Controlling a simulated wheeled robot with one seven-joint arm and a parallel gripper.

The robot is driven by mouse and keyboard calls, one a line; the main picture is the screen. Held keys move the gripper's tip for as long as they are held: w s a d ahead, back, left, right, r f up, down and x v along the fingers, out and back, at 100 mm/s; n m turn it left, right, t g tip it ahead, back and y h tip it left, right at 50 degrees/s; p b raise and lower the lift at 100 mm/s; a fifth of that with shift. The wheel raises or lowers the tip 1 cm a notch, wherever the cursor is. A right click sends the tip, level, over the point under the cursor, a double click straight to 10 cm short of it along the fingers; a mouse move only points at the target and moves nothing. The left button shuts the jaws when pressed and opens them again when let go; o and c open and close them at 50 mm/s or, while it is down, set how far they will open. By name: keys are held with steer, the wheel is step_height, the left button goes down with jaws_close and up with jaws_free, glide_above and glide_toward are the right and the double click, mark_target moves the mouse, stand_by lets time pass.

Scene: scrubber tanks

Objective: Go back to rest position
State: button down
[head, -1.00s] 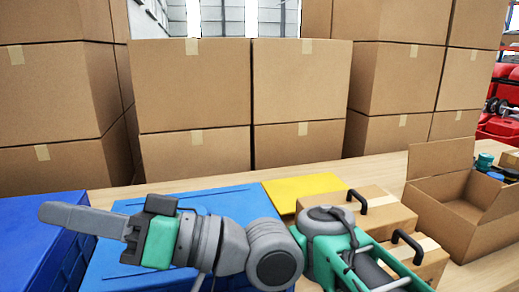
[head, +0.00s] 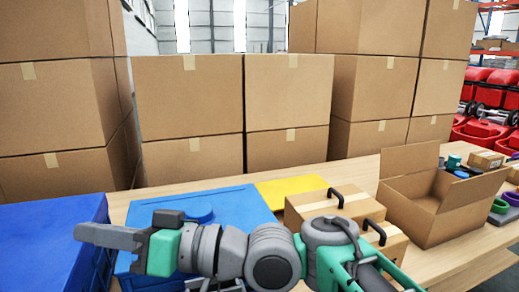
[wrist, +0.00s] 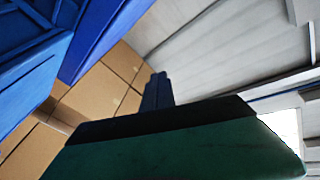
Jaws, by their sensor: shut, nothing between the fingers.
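My gripper (head: 108,236) shows at the lower left of the head view, with its grey fingers together and nothing between them. It points to the left, over the area between a dark blue crate and a lighter blue lidded box. My folded grey and green arm spans the bottom of the head view. In the wrist view my gripper's fingers (wrist: 157,92) are a dark narrow shape against cardboard boxes and a pale wall. No object is held.
The dark blue crate (head: 52,245) is at left and the lighter blue box (head: 240,203) lies behind my arm. A yellow panel (head: 290,190), boxes with black handles (head: 325,205) and an open carton (head: 425,212) are on the wooden table (head: 465,262). Stacked cartons (head: 190,95) stand behind.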

steer(key=w+d+f+m+t+h+p, duration=0.1)
steer(key=w+d+m+t+h+p, duration=0.75)
steer(key=w+d+p, duration=0.7)
steer(key=s+d+m+g+h+p, duration=0.1)
steer(key=s+d+h+p, duration=0.2)
steer(key=d+p, duration=0.2)
steer(key=s+d+m+g+h+p, duration=0.2)
steer(key=s+d+h+p, duration=0.1)
steer(key=d, duration=0.9)
steer(key=s+d+f+m+g+h+p, duration=0.1)
steer(key=s+d+h+p, duration=0.2)
steer(key=d+p, duration=0.4)
steer(key=shift+d+h, duration=0.75)
steer(key=shift+d, duration=0.1)
steer(key=shift+s+m, duration=0.1)
steer(key=shift+m, duration=0.15)
